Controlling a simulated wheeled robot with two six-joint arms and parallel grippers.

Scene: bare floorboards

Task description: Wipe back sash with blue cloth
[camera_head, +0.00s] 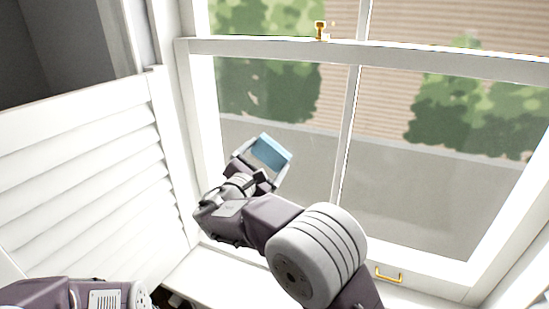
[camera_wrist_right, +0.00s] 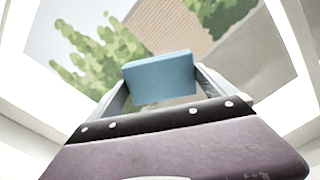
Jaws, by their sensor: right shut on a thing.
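The blue cloth (camera_head: 271,152) is a small pale-blue block-shaped piece. My right gripper (camera_head: 264,160) is shut on it, with a finger at either side. The right wrist view shows the cloth (camera_wrist_right: 160,78) between the fingers, in front of the window. The white-framed window has a lower sash (camera_head: 420,200) and an upper sash (camera_head: 450,25), split by a horizontal rail. In the head view the cloth overlaps the left pane of the lower sash. I cannot tell whether it touches the glass. Part of my left arm shows at the bottom left; its gripper is out of frame.
A white louvred shutter (camera_head: 85,165) stands open at the left, close beside my right gripper. A brass latch (camera_head: 320,30) sits on the middle rail and a brass handle (camera_head: 389,275) at the bottom rail. A vertical bar (camera_head: 347,150) divides the panes.

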